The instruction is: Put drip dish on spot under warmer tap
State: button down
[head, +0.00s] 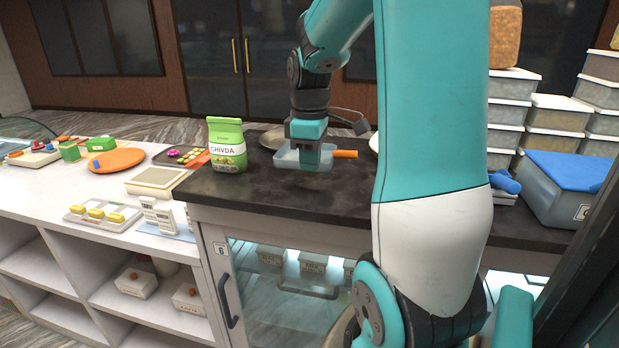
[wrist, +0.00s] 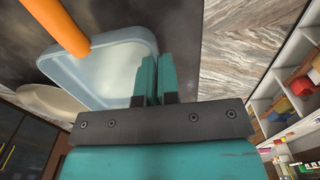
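The drip dish appears to be the pale blue, see-through tray (head: 290,157) on the dark counter, which fills the upper left of the wrist view (wrist: 105,75). An orange bar (head: 345,154) sticks out at its right side in the head view; I cannot tell if it is joined. My gripper (head: 310,165) points down at the dish. In the wrist view its two teal fingers (wrist: 157,75) are close together, one on each side of the dish wall, and look shut on it. I cannot tell if the dish is lifted. I cannot make out the warmer tap or the spot.
A green CHIVDA packet (head: 227,148) stands left of the dish. A round metal plate (head: 270,139) lies behind it. Stacked tubs (head: 511,110) and a blue-lidded box (head: 562,180) stand at the right. My arm hides the counter's middle. Dark counter in front of the dish is bare.

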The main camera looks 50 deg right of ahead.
aim_at(310, 196)
jog(key=shift+f+p, duration=0.4)
jog(key=shift+f, duration=2.25)
jog(key=shift+f, duration=0.1)
jog(key=shift+f, duration=0.15)
jog(key=c, duration=1.4)
grip_release()
